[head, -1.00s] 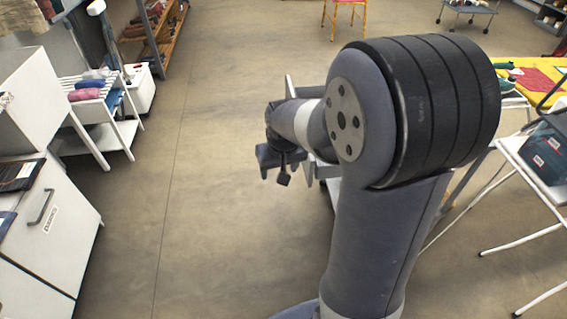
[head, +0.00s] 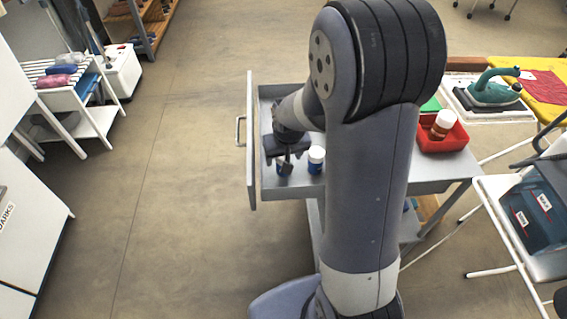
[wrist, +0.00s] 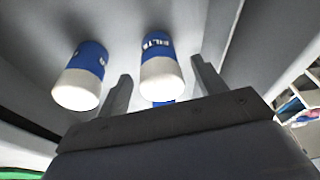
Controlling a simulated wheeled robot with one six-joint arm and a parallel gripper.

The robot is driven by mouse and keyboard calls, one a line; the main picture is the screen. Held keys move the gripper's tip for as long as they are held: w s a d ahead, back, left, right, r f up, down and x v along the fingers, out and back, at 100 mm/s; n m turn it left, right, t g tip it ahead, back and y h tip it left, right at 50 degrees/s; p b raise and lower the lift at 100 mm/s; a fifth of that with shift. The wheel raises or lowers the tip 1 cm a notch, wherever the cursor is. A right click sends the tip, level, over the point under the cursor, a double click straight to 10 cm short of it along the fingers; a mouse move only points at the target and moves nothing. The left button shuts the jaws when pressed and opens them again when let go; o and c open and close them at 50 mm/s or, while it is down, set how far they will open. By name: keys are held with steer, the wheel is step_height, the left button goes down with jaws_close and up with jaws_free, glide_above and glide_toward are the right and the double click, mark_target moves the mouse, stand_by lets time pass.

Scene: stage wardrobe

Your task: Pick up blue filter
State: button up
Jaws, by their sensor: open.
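Two blue bottles with white ends are in the open grey drawer (head: 247,150). One bottle (head: 316,160) stands to the right of my gripper (head: 286,164) in the head view. Another blue one (head: 280,168) shows partly behind my fingers. In the wrist view, a blue and white bottle with partly readable lettering (wrist: 158,62) lies between the fingers of my gripper (wrist: 161,70). The other bottle (wrist: 82,75) is left of the left finger. My gripper is open; contact with the bottle cannot be told. A small blue patch (wrist: 164,103) shows low between the fingers.
The drawer belongs to a grey cart (head: 440,168). On it, a red bin (head: 452,139) holds a white-capped bottle (head: 443,123). A green iron (head: 492,90) is on the board at right.

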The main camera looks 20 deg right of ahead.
steer(key=shift+x, duration=1.5)
steer(key=shift+a, duration=0.1)
steer(key=c, duration=1.1)
